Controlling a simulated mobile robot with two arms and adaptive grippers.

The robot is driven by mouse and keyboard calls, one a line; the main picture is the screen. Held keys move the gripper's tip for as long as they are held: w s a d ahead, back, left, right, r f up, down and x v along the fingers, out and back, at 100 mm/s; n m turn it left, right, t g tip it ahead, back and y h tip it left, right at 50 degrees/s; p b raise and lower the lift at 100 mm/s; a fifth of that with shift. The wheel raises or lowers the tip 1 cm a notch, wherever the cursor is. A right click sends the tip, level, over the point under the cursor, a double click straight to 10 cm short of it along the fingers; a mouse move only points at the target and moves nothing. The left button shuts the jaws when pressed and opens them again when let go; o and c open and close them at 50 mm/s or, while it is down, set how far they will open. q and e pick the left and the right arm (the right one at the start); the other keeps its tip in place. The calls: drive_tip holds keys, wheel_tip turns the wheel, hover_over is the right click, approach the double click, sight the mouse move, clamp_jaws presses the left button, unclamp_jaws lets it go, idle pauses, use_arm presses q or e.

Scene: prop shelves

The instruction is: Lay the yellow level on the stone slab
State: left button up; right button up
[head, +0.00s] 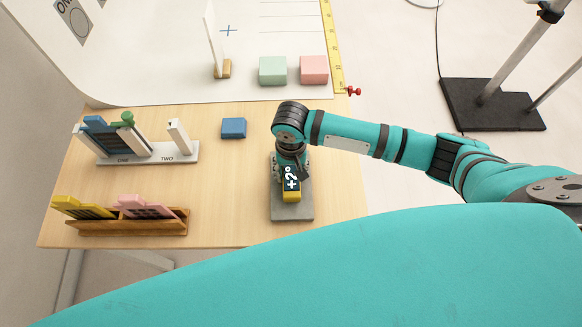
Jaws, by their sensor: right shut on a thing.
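The gripper and wrist hide part of the level and the slab's back part. My left gripper is not in view.
A blue block (233,128) lies left of my right arm. A white rack marked ONE and TWO (184,157) and a wooden rack (130,228) stand at the left. Green (273,71) and pink (314,69) blocks sit behind. The table between the racks and slab is clear.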

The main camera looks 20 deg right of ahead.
drive_tip(key=shift+f, duration=0.15)
drive_tip(key=o, duration=1.4)
wheel_tip(320, 180, up, 12)
drive_tip(key=shift+f, duration=0.1)
